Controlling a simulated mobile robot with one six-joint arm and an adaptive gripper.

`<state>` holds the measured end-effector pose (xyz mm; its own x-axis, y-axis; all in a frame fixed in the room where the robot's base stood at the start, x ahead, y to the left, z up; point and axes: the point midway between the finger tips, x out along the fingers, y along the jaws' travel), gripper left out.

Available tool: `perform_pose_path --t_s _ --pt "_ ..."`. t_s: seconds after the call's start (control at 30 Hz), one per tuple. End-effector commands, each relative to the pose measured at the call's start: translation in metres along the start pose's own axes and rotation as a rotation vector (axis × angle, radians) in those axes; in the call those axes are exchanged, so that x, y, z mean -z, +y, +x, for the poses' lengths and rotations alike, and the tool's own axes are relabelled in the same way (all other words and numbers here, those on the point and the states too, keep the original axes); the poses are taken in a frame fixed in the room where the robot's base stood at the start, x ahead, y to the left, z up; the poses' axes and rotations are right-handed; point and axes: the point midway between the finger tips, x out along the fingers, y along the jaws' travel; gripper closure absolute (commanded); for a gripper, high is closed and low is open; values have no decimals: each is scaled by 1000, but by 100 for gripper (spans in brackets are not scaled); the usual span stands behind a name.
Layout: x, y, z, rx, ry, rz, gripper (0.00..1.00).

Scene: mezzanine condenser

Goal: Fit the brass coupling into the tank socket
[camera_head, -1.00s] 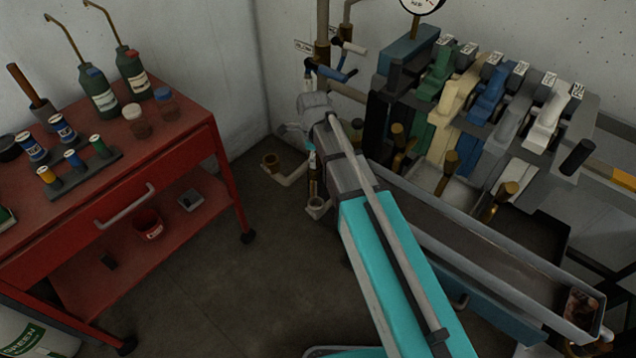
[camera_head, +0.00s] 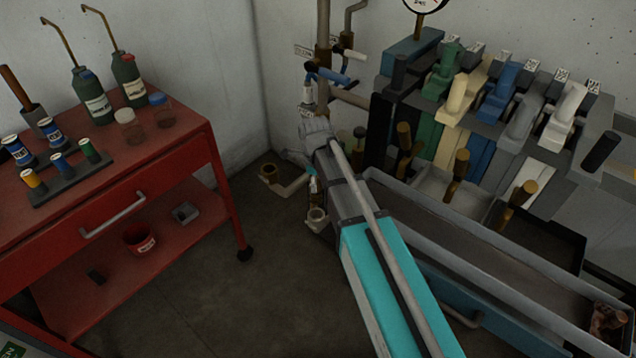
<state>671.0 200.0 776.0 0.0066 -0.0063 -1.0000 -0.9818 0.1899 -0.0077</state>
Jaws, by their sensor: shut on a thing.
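My gripper (camera_head: 304,160) is at the far end of my teal and grey arm, near the back corner, below the blue-handled valve. I see it from behind. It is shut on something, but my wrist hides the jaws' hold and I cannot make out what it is. I cannot pick out the brass coupling for sure. Low beyond the gripper, a brass-coloured open fitting (camera_head: 269,172) sits on a pale pipe elbow. A second pale open pipe end (camera_head: 317,215) stands just below the gripper. I cannot tell which opening, if either, is the tank socket.
A red cart (camera_head: 150,165) with bottles and spools stands at the left. A long grey trough (camera_head: 480,245) and a bank of coloured levers (camera_head: 500,90) fill the right. A blue-handled valve (camera_head: 330,74) is on the wall pipe. The floor (camera_head: 235,300) between cart and trough is clear.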

Motion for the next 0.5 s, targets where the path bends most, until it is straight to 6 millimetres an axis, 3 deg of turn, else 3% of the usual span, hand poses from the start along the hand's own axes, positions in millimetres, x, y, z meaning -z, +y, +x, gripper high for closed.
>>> perform_pose_path --t_s 0.5 --pt "0 0 15 -1 0 0 100"
